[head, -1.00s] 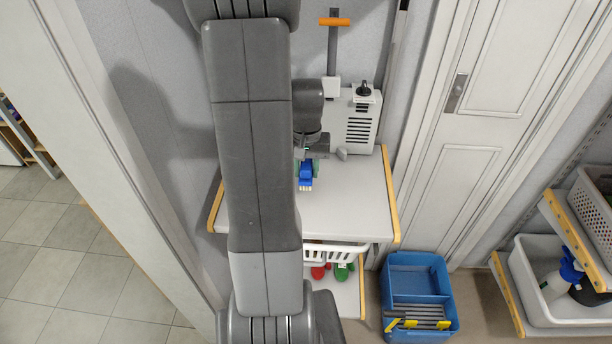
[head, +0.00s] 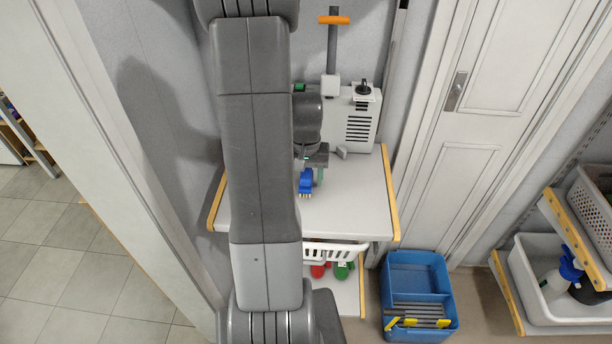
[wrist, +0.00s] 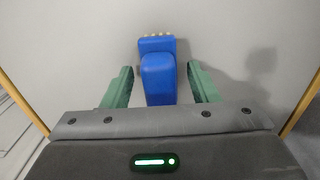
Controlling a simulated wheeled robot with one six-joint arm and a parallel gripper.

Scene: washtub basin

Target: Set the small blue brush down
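The small blue brush (head: 306,183) is at the white table top (head: 350,205), just in front of my gripper (head: 312,172). In the wrist view the brush (wrist: 160,75) has its handle between the two green fingers of my gripper (wrist: 162,80), with a clear gap on each side. The fingers are open and do not touch it. Its pale yellow bristles show at the far end. It appears to rest on the table top. The near end of the handle is hidden by the gripper body.
A grey-white box with a vent (head: 358,125) stands at the back of the table. Wooden edging (head: 391,195) runs along the table sides. A white basket (head: 335,252) is below, and a blue crate (head: 418,275) stands on the floor. The table's front right is clear.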

